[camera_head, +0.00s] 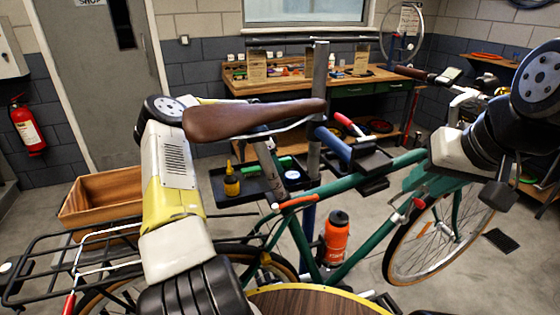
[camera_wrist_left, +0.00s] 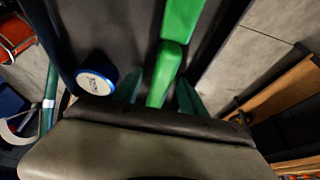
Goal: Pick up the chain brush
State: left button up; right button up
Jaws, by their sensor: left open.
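A green-handled tool, seemingly the chain brush (camera_head: 281,165), lies in the dark tool tray (camera_head: 240,195) on the bike stand. In the left wrist view its green handle (camera_wrist_left: 166,72) runs up the picture; no bristles can be made out. My left gripper (camera_head: 274,190) reaches down past the saddle to the tray. In the left wrist view its open fingers (camera_wrist_left: 160,93) stand on either side of the handle, with no clear grip on it. My right arm is at the right of the head view; its dark end (camera_head: 498,194) does not show its jaw state.
A round blue-and-white tin (camera_wrist_left: 97,74) sits beside the handle in the tray, and a yellow bottle (camera_head: 231,180) stands at its left. The brown saddle (camera_head: 255,118) and green bike frame (camera_head: 375,178) crowd the space.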

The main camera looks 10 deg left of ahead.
pick_arm(q)
jog(key=shift+f, duration=0.15)
grip_shut()
dwell(0.4)
jog(key=shift+r, duration=0.2)
jog(key=s+a+r, duration=0.8)
jog(key=a, duration=0.3)
jog(key=shift+a, duration=0.25)
